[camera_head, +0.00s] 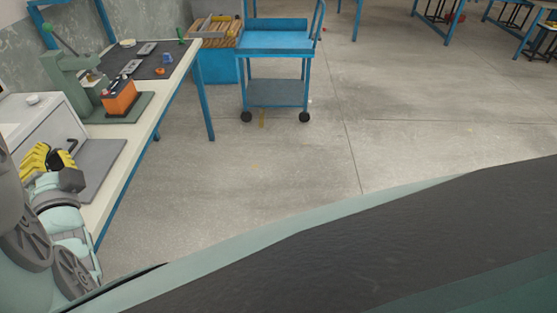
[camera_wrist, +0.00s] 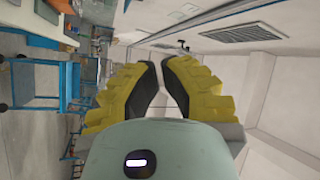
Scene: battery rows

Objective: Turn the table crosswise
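A long workbench table (camera_head: 129,163) with a pale top and blue legs runs along the left of the head view. On it stands a green press-like device (camera_head: 75,75) with a green base plate (camera_head: 128,106). An orange block with a black top (camera_head: 119,97) sits on that base. I cannot tell whether "the table" means the bench or a part of this device. My gripper (camera_head: 62,155) is over the near end of the bench, beside a grey plate (camera_head: 99,164). In the wrist view its yellow, black-padded fingers (camera_wrist: 159,66) stand slightly apart, with nothing between them.
A white box (camera_head: 40,120) stands behind my gripper. A dark mat (camera_head: 150,62) with small parts lies at the bench's far end. A blue cart (camera_head: 275,45) and a wooden crate (camera_head: 213,32) stand beyond. The floor (camera_head: 330,130) to the right is clear.

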